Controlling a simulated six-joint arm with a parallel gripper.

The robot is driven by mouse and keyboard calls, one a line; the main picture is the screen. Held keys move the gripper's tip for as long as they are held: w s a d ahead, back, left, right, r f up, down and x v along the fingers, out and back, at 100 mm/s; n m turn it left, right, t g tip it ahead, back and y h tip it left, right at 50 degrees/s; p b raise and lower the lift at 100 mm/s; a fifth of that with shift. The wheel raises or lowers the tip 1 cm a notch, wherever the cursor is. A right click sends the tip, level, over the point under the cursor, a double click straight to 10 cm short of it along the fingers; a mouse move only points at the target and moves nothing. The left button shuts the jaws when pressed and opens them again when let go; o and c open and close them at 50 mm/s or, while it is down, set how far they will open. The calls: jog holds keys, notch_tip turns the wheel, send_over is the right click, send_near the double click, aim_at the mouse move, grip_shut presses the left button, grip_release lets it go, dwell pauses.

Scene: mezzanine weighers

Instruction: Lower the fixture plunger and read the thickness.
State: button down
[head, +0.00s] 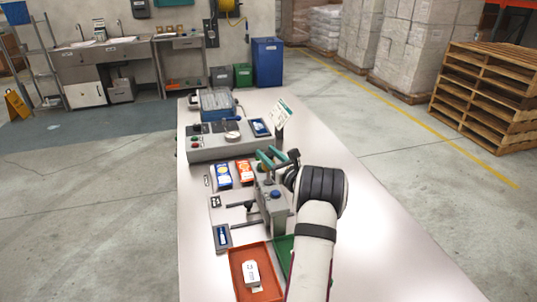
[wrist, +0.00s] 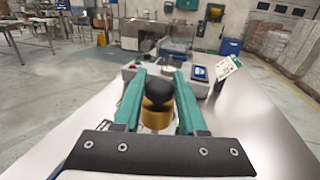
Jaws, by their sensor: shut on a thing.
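A grey fixture (head: 271,205) with a blue button (head: 275,194) on its face stands on the table in the head view, beside my arm. My gripper (head: 268,157) is above its far side, with green fingers. In the wrist view my gripper (wrist: 160,75) is shut on a round black knob (wrist: 159,88), one finger on each side. A brass-coloured cylinder (wrist: 156,116) shows beneath the knob. The fixture's lower parts are partly hidden by my arm. I cannot read any thickness value.
A grey control console (head: 235,147) with buttons stands behind the fixture. Blue (head: 222,178) and orange (head: 244,172) packs lie left of it. An orange tray (head: 238,283) holding a white item and a green tray (head: 284,250) are in front. The table's right side is clear.

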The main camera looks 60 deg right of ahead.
jog(key=shift+f, duration=0.1)
jog(key=shift+f, duration=0.7)
jog(key=shift+c, duration=2.3)
grip_release()
jog(key=shift+r, duration=0.1)
jog(key=v, duration=1.5)
jog(key=shift+s+a, duration=0.2)
jog(key=shift+s, duration=0.15)
